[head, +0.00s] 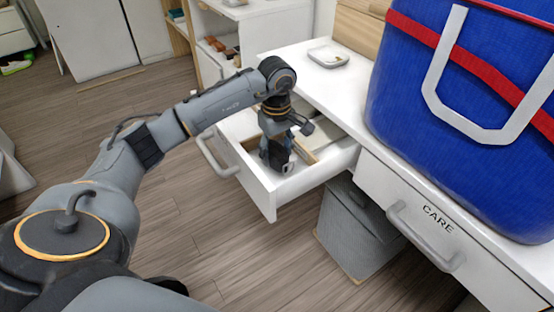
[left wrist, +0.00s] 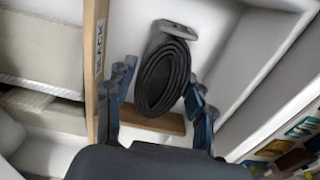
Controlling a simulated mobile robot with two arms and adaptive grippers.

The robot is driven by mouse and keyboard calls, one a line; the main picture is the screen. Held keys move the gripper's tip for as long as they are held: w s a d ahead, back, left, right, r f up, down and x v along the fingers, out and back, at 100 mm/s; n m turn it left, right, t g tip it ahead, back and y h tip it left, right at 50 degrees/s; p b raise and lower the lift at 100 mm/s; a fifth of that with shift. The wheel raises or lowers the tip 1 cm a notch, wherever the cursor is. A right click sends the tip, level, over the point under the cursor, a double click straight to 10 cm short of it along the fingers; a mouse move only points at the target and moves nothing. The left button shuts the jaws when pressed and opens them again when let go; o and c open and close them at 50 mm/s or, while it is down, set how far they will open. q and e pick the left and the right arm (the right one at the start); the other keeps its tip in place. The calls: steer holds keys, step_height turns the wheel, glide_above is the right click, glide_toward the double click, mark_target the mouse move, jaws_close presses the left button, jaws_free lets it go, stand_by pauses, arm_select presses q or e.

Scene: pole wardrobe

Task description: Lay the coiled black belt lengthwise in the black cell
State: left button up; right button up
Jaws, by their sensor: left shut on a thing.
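The coiled black belt (left wrist: 162,80) shows in the left wrist view as a dark oval roll with its grey buckle (left wrist: 178,30) at the far end. My left gripper (left wrist: 159,82) is shut on it, with one blue-grey finger on each side. A wooden divider (left wrist: 95,50) lettered BLACK runs along the left of the belt. The black cell (left wrist: 215,50) is the white space on the divider's right, and the belt is over or in it; I cannot tell whether it touches the floor. In the head view the gripper (head: 278,155) points down into the open drawer (head: 268,190).
The blue bag (head: 450,100) stands on the white counter (head: 315,85), right of a small dish (head: 328,57). A closed drawer labelled CARE (head: 425,235) is at the right. A grey bin (head: 360,235) stands below. The wooden floor at left is clear.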

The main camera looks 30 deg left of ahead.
mark_target(277, 152)
arm_select(q)
steer(key=shift+d+f, duration=0.1)
steer(key=shift+f, duration=1.1)
arm_select(e)
steer(key=shift+v, duration=0.8)
arm_select(q)
steer(key=shift+f, duration=0.1)
steer(key=o, duration=1.3)
steer(key=shift+s, duration=0.1)
steer(key=shift+c, duration=0.2)
arm_select(e)
steer(key=shift+r, duration=0.2)
arm_select(q)
steer(key=shift+r, duration=0.3)
step_height(277, 152, up, 12)
steer(key=shift+f+p, duration=0.2)
steer(key=shift+p, duration=0.7)
arm_select(e)
steer(key=s+x, duration=0.1)
steer(key=x, duration=0.6)
steer(key=shift+f, duration=0.35)
